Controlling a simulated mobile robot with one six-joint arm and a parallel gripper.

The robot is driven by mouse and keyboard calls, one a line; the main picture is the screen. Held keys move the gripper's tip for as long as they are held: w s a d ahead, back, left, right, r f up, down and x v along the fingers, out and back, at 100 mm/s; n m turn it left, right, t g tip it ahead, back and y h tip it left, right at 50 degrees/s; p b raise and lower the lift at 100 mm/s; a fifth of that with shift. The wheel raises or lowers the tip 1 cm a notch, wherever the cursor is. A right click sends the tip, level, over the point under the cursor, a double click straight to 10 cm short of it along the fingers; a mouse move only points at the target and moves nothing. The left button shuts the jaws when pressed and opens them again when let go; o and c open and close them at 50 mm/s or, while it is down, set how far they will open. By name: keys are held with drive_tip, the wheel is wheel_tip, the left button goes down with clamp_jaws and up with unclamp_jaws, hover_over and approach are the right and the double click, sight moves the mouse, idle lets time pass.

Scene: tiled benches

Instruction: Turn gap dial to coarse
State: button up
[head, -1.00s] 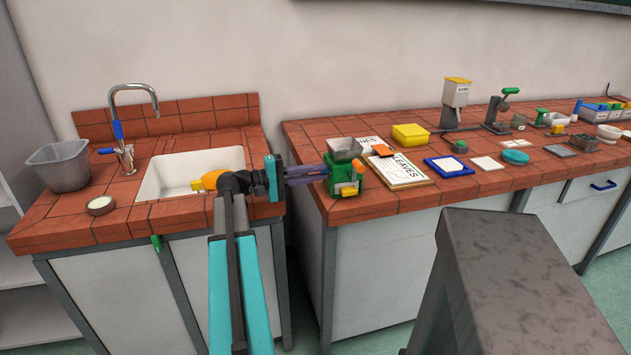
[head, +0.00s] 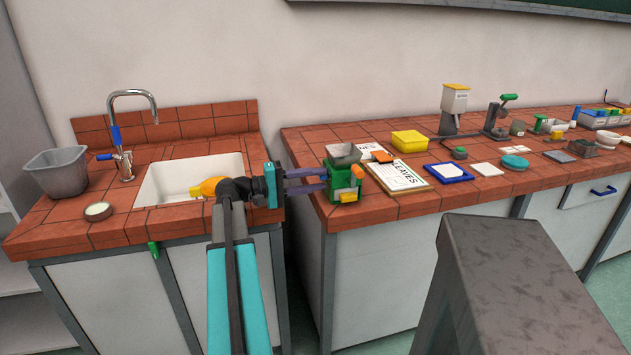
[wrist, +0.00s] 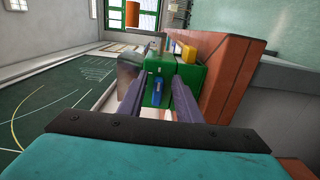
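A green mill (head: 338,186) with a grey hopper (head: 345,153) on top stands at the left front corner of the right bench. In the wrist view the mill's green face (wrist: 157,71) carries an upright blue knob (wrist: 158,91), which looks like the gap dial; no markings on it are readable. My gripper (head: 325,179) points at the mill's left side. Its two purple fingers are apart. In the wrist view they lie either side of the blue knob with space between. I cannot tell if the fingertips touch the mill. The knob is hidden in the head view.
A sink (head: 165,183) is in the left bench, with a gap between the benches.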

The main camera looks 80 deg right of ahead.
drive_tip(key=b+v, duration=0.1)
drive_tip(key=v, duration=1.2)
drive_tip(key=shift+w+a, duration=0.15)
drive_tip(key=shift+w, duration=0.2)
idle(0.4)
